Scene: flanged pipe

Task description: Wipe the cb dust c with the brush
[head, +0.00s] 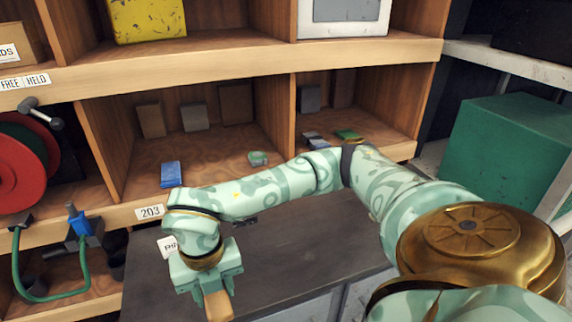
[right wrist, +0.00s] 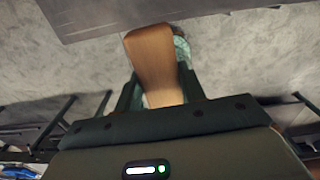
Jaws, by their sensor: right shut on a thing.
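My right gripper (head: 208,285) is at the lower left of the head view, pointing down in front of the shelf unit. It is shut on a tan wooden piece, which looks like the handle of the brush (head: 218,306). In the right wrist view the same wooden handle (right wrist: 152,58) stands out between the two dark green fingers (right wrist: 160,92). Bristles cannot be made out. I cannot pick out the cb dust c in either view. My left gripper is not in view.
A wooden shelf unit (head: 240,72) has open compartments holding a blue block (head: 171,174), a small green item (head: 257,158) and several grey and brown blocks. A dark countertop (head: 310,235) lies below. A green box (head: 508,140) stands at right, a red reel (head: 18,165) at left.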

